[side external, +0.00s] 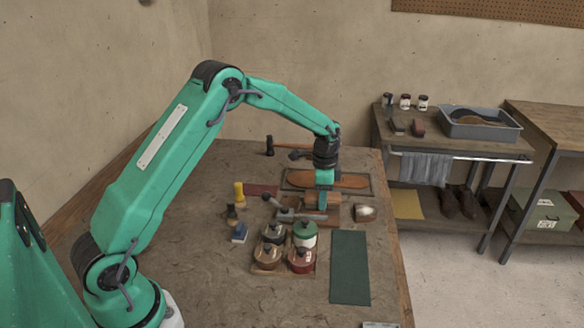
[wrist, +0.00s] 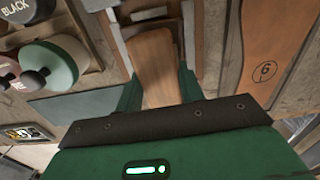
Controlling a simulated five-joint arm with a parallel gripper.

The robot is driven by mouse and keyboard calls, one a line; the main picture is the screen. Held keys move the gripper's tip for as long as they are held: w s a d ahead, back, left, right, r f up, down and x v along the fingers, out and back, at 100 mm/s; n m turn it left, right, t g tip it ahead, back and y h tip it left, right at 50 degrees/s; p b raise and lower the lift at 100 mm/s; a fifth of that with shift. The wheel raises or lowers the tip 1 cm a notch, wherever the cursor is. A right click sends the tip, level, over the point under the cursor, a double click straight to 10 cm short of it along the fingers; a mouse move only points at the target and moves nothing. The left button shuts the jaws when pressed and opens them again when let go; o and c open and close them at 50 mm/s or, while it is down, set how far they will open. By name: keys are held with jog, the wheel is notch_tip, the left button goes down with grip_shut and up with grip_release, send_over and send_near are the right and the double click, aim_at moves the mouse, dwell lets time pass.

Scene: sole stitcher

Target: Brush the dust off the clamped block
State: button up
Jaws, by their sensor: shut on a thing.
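My gripper (side external: 323,190) is low over the bench, beside a small grey vise (side external: 287,213). In the wrist view its two green fingers (wrist: 160,82) are shut on a plain wooden piece (wrist: 158,62), which looks like the wooden back of the brush. Grey metal parts of the vise show past its far end in that view. A brown wooden body (side external: 333,212) shows under my gripper in the side view. I cannot tell there what is brush and what is clamped block. Bristles and dust cannot be made out.
Several lidded pots (side external: 303,258) stand in front of the vise. A dark green mat (side external: 349,267) lies to the right of them. A leather sole (wrist: 274,55) lies on a board behind. A pale rounded object (side external: 364,213) is right of my gripper.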

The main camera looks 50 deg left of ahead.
jog(key=shift+w+d, duration=0.3)
jog(key=shift+d, duration=0.25)
jog(key=shift+s+a, duration=2.3)
jog(key=shift+a, duration=0.15)
jog(key=shift+w+d, duration=2.3)
jog(key=shift+d, duration=0.25)
jog(key=shift+s+a+r, duration=0.1)
jog(key=shift+r, duration=4)
jog(key=shift+a, duration=0.1)
